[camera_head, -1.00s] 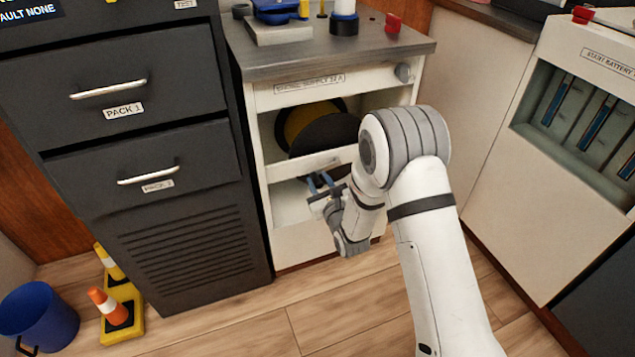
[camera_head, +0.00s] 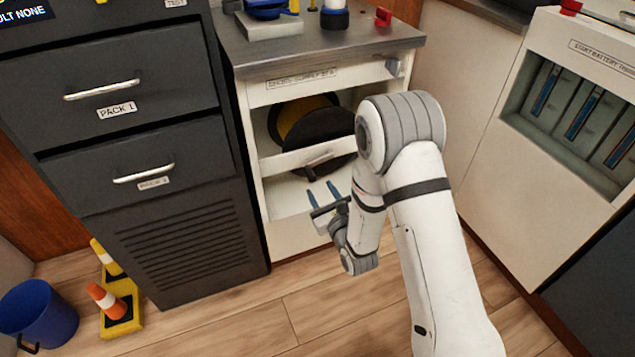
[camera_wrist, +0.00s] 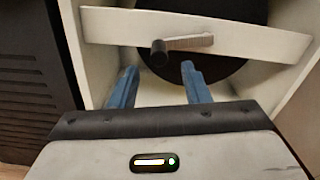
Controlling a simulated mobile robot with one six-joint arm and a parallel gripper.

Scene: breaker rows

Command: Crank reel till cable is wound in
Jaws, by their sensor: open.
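The cable reel, with a dark round flange (camera_head: 318,128) and yellow cable (camera_head: 300,116) behind it, sits inside the white cabinet (camera_head: 262,90). The crank (camera_head: 318,162) is a small arm on the white bar across the cabinet's front. In the wrist view the crank arm (camera_wrist: 190,42) lies nearly level, with its dark knob (camera_wrist: 159,53) at the left end. My gripper (camera_head: 322,194) is open and empty. Its blue fingers (camera_wrist: 156,88) point toward the cabinet, below and short of the knob. In the wrist view the knob lies between the fingers' lines, apart from both.
Dark drawers with a lower handle (camera_head: 143,173) stand left of the cabinet. A yellow stand with cones (camera_head: 118,300) and a blue bucket (camera_head: 40,312) are on the floor at left. A white battery unit (camera_head: 580,180) stands at right. The cabinet top holds small items.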

